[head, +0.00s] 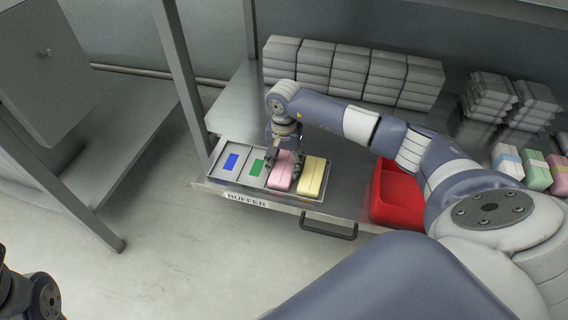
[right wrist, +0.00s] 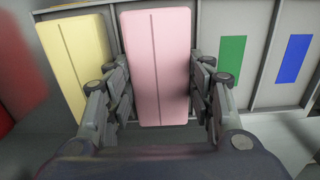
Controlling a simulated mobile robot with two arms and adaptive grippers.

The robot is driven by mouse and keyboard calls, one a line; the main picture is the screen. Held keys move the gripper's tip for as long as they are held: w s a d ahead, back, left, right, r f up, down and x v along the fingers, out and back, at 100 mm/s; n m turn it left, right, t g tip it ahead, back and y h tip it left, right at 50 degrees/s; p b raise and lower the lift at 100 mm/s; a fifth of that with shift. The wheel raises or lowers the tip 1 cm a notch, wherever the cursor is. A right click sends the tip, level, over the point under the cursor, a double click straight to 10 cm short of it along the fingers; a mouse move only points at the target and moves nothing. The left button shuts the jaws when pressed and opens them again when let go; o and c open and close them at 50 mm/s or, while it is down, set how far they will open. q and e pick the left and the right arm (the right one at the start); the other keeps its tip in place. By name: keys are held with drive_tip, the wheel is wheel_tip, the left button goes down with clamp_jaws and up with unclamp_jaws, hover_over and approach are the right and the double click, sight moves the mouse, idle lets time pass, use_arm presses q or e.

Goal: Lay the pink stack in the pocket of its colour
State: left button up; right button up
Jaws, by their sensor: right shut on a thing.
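The pink stack (head: 281,172) is at the third pocket from the left of the buffer tray (head: 230,184), lined up with it, between the green-marked pocket and the yellow stack (head: 312,176). My right gripper (head: 285,158) is shut on the pink stack from above. In the right wrist view the fingers (right wrist: 160,95) press on both long sides of the pink stack (right wrist: 158,60). The stack hides that pocket's floor and any colour mark. I cannot tell whether it rests on the floor. My left gripper is not in view.
The pockets with blue (head: 231,161) and green (head: 256,167) marks are empty. A red bin (head: 386,200) stands right of the tray. Grey stacks (head: 350,70) line the back. Banded stacks (head: 535,170) lie at the far right. A handle (head: 330,232) juts from the front edge.

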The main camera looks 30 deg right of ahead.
drive_tip(key=shift+f, duration=0.2)
idle(0.4)
drive_tip(key=o, duration=0.9)
wheel_tip(320, 180, up, 12)
drive_tip(key=shift+r, duration=0.1)
